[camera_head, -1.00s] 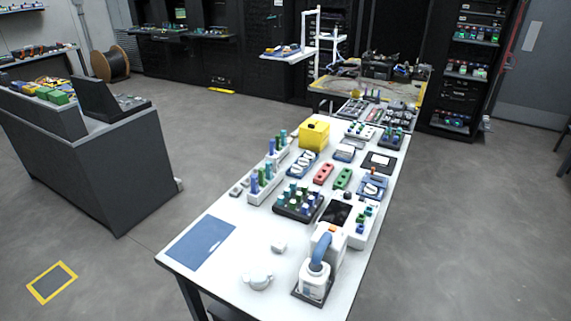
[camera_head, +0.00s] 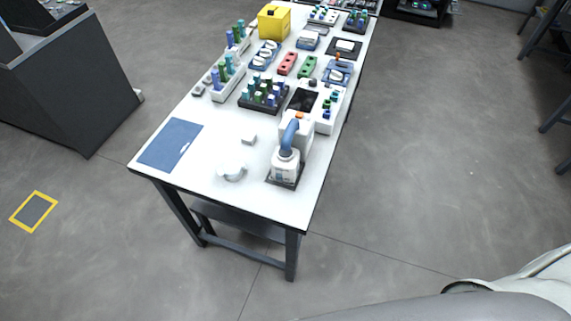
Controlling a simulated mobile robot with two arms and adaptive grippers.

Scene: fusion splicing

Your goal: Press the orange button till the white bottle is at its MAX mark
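A white dispenser (camera_head: 305,130) with a thick blue curved spout (camera_head: 289,134) stands near the front right of the white table. A small orange button (camera_head: 299,115) shows on its top. The white bottle (camera_head: 284,162) stands upright beneath the spout on a dark base. Its MAX mark and fill level are too small to make out. Neither gripper is in view. Only pale links of my own arm show at the bottom right, far from the table.
The white table (camera_head: 225,198) has a blue mat (camera_head: 170,145), a round white item (camera_head: 232,172) and a small white block (camera_head: 248,138) near its front. A dark rack (camera_head: 262,96) of vials and a yellow box (camera_head: 274,22) stand farther back. The floor right of the table is clear.

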